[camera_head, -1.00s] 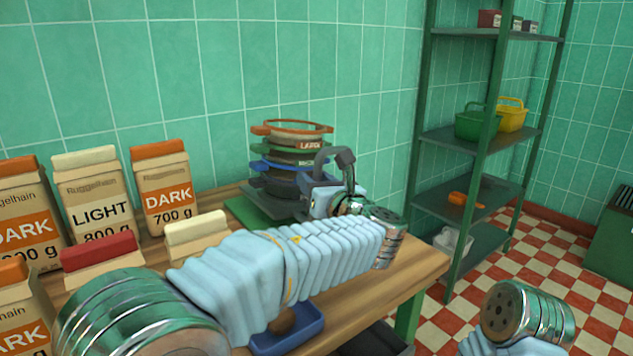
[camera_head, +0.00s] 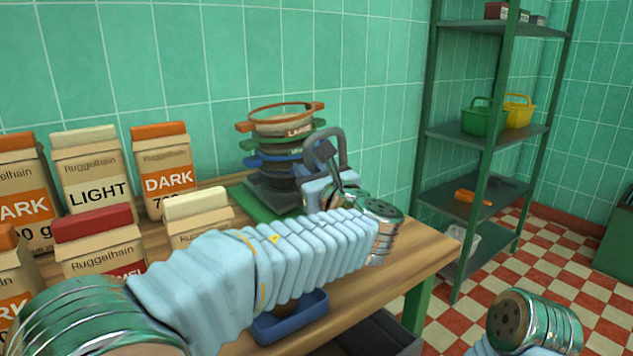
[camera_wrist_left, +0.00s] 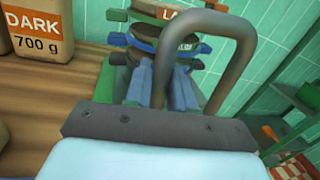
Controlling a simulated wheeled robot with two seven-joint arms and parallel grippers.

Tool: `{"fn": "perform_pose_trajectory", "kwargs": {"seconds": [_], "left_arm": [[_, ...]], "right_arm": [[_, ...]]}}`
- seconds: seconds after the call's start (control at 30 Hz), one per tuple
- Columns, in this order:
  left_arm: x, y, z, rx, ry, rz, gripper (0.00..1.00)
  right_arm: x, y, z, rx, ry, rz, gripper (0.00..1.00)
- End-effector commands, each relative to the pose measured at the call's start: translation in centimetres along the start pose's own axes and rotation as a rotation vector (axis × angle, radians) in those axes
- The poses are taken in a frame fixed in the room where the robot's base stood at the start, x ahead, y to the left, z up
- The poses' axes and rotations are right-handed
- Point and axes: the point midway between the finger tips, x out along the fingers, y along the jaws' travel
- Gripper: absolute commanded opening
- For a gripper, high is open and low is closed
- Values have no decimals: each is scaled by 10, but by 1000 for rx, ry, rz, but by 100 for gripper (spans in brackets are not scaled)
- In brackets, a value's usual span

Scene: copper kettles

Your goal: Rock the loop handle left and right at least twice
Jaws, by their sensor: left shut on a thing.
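The dark grey loop handle (camera_head: 326,140) stands up as an arch at my left gripper (camera_head: 319,168), in front of the stacked sieves. In the left wrist view, the loop handle (camera_wrist_left: 237,30) rises in front of the dark gripper plate and leans to the right. My left gripper (camera_wrist_left: 168,88) shows two blue fingers close together there, shut at one leg of the loop. The exact contact and the foot of the loop are hidden. My right gripper is out of view.
Sieves with orange, green and blue rims (camera_head: 283,122) are stacked behind the gripper on a green board (camera_head: 248,200). Paper bags (camera_head: 88,180) crowd the left of the wooden table. A blue tray (camera_head: 290,318) lies in front. A shelf (camera_head: 460,135) stands at right.

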Motion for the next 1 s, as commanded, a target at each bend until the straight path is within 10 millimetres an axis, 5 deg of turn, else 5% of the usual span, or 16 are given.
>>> {"fn": "perform_pose_trajectory", "kwargs": {"seconds": [0.3,0.33,0.43,0.77,1.0], "left_arm": [[-1,0,-1,-9,-1,-1,0],[-1,0,-1,-9,-1,-1,25],[-1,0,-1,-9,-1,-1,41],[-3,0,-1,-9,-1,-1,41],[-44,-1,-2,-10,-1,-6,41]], "right_arm": [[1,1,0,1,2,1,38],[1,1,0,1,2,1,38],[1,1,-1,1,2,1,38],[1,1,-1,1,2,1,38],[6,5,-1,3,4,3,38]]}}
